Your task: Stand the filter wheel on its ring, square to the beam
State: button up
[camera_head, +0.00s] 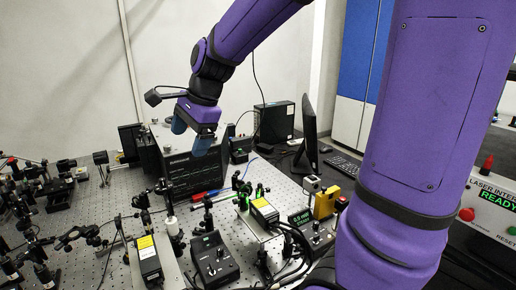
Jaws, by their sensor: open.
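Either may be hidden or too small to tell.
Several black optic mounts crowd the bench's left side. Yellow-labelled boxes (147,259), a black knob box (214,260) and cables stand at the front. A yellow block (325,203) is right of centre. A monitor (310,132), keyboard (344,163) and READY panel (492,203) are right.

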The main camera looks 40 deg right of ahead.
jog(key=s+d+r+n+t+h, duration=0.1)
jog(key=s+n, duration=0.7)
jog(key=s, duration=0.2)
jog(key=s+d+r+n+h, duration=0.1)
jog(key=s+r+n+h, duration=0.1)
jog(key=s+n, duration=0.6)
jog(key=s, duration=0.3)
jog(key=shift+d+n+t, duration=0.3)
jog(key=shift+n+t, duration=0.1)
jog(key=shift+r, duration=0.1)
